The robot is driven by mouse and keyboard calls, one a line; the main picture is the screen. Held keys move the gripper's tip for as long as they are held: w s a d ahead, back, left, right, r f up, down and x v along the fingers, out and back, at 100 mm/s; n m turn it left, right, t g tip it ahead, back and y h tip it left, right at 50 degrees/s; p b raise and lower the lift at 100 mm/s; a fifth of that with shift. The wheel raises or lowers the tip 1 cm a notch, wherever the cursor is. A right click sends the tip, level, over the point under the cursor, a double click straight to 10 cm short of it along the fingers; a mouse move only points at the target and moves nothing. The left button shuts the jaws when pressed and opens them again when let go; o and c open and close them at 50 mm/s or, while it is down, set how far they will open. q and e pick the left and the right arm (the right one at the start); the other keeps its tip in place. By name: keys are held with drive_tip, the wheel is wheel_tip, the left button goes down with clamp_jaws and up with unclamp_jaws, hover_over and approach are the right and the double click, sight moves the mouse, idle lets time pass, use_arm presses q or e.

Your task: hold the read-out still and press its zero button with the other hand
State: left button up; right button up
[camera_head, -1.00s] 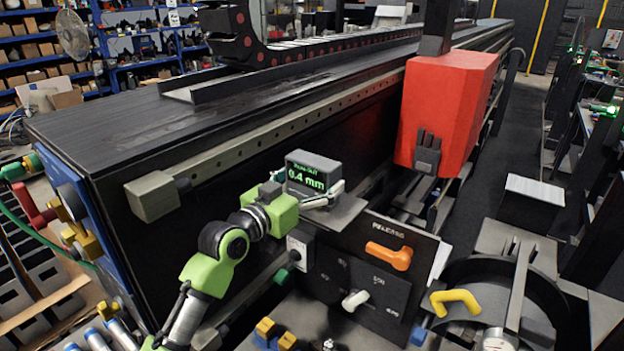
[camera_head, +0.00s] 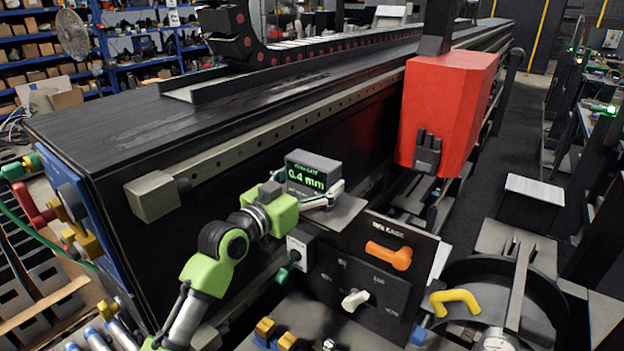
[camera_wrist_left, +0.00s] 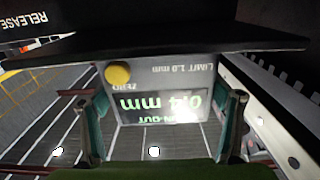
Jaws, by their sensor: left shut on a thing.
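The read-out (camera_head: 311,174) is a small dark box with a lit green display reading 0.4 mm, on a shelf beside the black machine bed. My left gripper (camera_head: 322,194) reaches it from the left and is shut on it. In the left wrist view the read-out (camera_wrist_left: 160,100) appears upside down between the two fingers, one at each side. Its round yellow zero button (camera_wrist_left: 117,73) shows there beside the word ZERO, with nothing touching it. The button cannot be made out in the head view. My right gripper is in neither view.
Below the shelf is a black panel (camera_head: 345,272) with an orange handle (camera_head: 388,255) and a white knob (camera_head: 355,299). A red machine head (camera_head: 445,112) stands to the right. A yellow handle (camera_head: 455,300) is at the lower right.

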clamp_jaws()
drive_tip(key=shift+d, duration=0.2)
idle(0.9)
